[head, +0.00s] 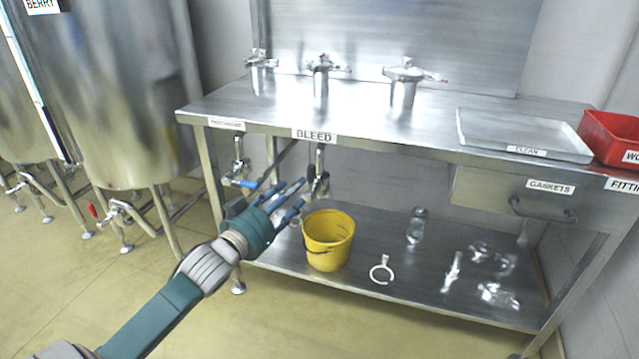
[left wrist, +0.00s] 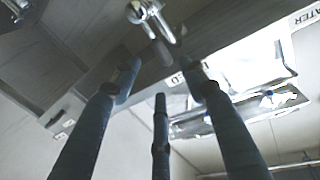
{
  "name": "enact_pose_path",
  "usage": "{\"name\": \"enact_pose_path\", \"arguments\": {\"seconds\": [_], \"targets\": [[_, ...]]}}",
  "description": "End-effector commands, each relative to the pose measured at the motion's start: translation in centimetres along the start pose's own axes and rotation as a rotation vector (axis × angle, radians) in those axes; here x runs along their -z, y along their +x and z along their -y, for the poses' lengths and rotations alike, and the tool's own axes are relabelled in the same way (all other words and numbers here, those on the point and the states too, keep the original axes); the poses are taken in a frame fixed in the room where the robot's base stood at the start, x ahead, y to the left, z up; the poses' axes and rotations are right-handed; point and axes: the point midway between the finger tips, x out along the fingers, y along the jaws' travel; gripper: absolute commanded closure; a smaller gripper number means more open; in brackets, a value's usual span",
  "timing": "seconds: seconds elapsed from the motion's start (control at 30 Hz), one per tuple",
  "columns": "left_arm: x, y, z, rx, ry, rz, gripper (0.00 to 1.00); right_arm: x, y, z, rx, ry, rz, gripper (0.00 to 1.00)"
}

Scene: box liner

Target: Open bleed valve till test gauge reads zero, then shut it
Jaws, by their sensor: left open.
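The bleed valve (head: 320,172) hangs under the front edge of the bench, below the BLEED label (head: 314,135). It is a metal fitting with a dark part beside it. My left gripper (head: 292,197) is open and empty, just left of and slightly below this valve, with a small gap seeming to lie between. In the left wrist view its three dark fingers (left wrist: 160,95) are spread, and a metal valve fitting (left wrist: 150,15) shows beyond them at the top. I cannot make out a test gauge or its reading. My right gripper is not in view.
A valve with a blue handle (head: 240,182) hangs left of the bleed valve. A yellow bucket (head: 328,240) stands on the lower shelf below. A clamp ring (head: 382,270) and a jar (head: 417,225) are also there. A steel tank (head: 120,90) stands left.

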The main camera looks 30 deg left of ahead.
Motion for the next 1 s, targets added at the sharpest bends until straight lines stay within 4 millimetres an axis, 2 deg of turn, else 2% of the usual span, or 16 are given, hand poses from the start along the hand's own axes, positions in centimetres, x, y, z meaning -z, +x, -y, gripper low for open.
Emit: {"name": "enact_pose_path", "arguments": {"seconds": [0.17,0.4,0.6,0.8,1.0], "targets": [[0.2,1.8,0.0,0.0,0.0,-0.004,0.56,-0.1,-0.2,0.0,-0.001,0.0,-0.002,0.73],[0.2,6.1,0.0,0.001,0.0,-0.004,0.56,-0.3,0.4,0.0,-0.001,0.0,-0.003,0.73],[0.1,9.0,0.0,0.001,0.0,-0.002,0.56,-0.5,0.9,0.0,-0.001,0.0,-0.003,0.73],[0.1,10.4,0.0,0.0,0.001,0.0,0.56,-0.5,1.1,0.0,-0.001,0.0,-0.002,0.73],[0.1,10.7,0.0,0.0,0.001,0.0,0.56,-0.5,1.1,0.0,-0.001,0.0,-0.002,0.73]]}}
